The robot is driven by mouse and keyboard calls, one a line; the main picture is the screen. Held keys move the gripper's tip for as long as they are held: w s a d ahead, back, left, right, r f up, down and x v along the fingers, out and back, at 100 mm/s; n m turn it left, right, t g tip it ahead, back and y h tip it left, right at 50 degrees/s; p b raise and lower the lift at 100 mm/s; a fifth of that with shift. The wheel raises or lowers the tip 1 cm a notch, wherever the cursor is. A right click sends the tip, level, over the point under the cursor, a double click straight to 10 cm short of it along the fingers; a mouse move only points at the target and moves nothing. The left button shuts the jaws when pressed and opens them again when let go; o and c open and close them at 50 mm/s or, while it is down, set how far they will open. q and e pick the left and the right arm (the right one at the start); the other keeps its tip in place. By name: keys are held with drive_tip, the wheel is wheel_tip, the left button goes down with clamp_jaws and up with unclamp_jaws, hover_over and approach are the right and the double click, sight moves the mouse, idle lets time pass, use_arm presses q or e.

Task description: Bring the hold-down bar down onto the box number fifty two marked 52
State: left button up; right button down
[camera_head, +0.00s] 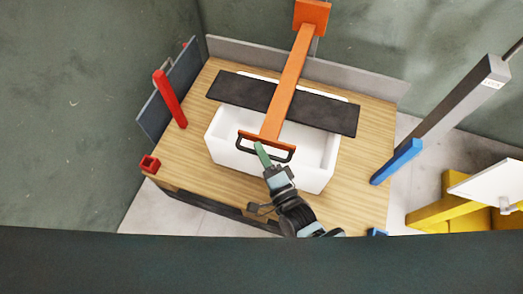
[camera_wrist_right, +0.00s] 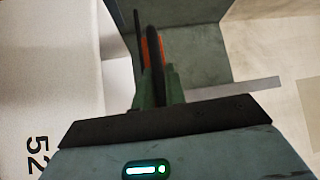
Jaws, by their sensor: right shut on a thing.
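The hold-down bar is an orange arm (camera_head: 288,84) with a black cross plate (camera_head: 240,95) and a black loop handle (camera_head: 283,157) at its near end. It reaches over a white open-topped box (camera_head: 225,155) on the wooden table. The black plate lies across the far part of the box in the head view; whether it touches cannot be told. The right wrist view shows the box's wall (camera_wrist_right: 60,80) marked 52 at the left. My right gripper (camera_head: 262,155) is shut on the handle, also seen edge-on in the wrist view (camera_wrist_right: 152,60). My left gripper is not in view.
A red post (camera_head: 170,98) and a small red block (camera_head: 149,164) stand at the table's left. A grey post with a blue end (camera_head: 398,160) is at the right. Yellow furniture (camera_head: 437,212) stands beyond the right edge. The wooden tabletop (camera_head: 365,140) is bare right of the box.

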drive_tip(key=c, duration=1.7)
unclamp_jaws()
drive_tip(key=shift+s, duration=0.1)
drive_tip(key=shift+v, duration=3.9)
